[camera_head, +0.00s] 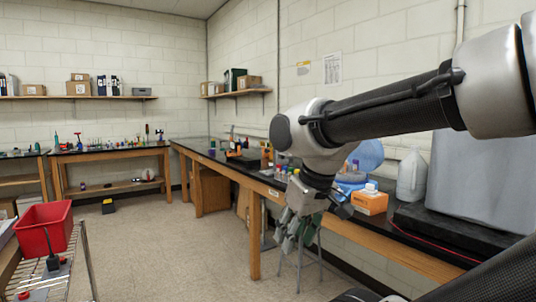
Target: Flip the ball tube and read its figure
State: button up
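My gripper (298,236) hangs down at the end of my arm, right of the picture's middle, in front of the long bench's front edge. Its grey-green fingers are small and overlap a stool behind them, so I cannot tell whether they are open or shut. I cannot make out a ball tube or its figure in this view. I see nothing clearly held in the fingers.
A black-topped bench (232,172) runs along the right wall, bearing small capped bottles, an orange box (370,201) and a white jug (412,177). A red bin (44,230) sits on a wire rack at left. The middle floor (185,245) is clear.

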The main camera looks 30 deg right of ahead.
aim_at(266, 151)
jog(key=i+l+z, duration=0.35)
jog(key=i, duration=1.1)
jog(key=i+z, duration=0.3)
jog(key=i, duration=1.15)
